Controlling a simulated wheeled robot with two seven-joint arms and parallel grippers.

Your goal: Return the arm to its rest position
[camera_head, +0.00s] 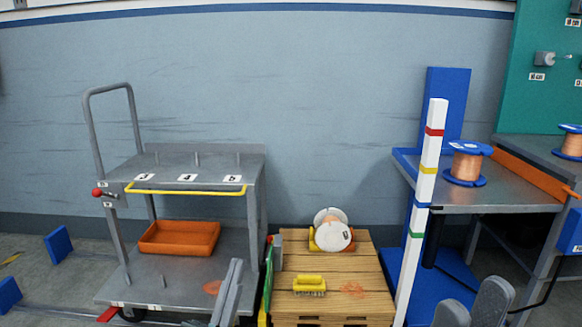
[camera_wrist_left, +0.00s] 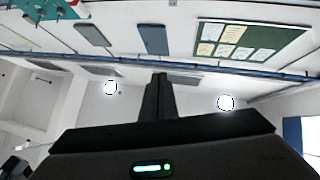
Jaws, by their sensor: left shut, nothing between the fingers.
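My left gripper (camera_head: 236,268) shows at the bottom edge of the head view, in front of the lower shelf of a grey cart. Its two thin grey fingers lie close together, pointing up, with nothing held. In the left wrist view its dark fingers (camera_wrist_left: 160,80) are together and empty, against a tilted view of the room's wall and ceiling. My right gripper (camera_head: 474,293) shows at the lower right of the head view. Its two rounded dark grey fingertips stand apart with nothing between them. Most of both arms is out of view.
The grey cart (camera_head: 254,210) holds an orange tray (camera_head: 180,238). A wooden crate (camera_head: 335,290) bears a yellow brush (camera_head: 309,285) and a white-and-copper spool (camera_head: 332,236). A white striped post (camera_head: 424,200) stands before a table with a blue copper spool (camera_head: 466,163).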

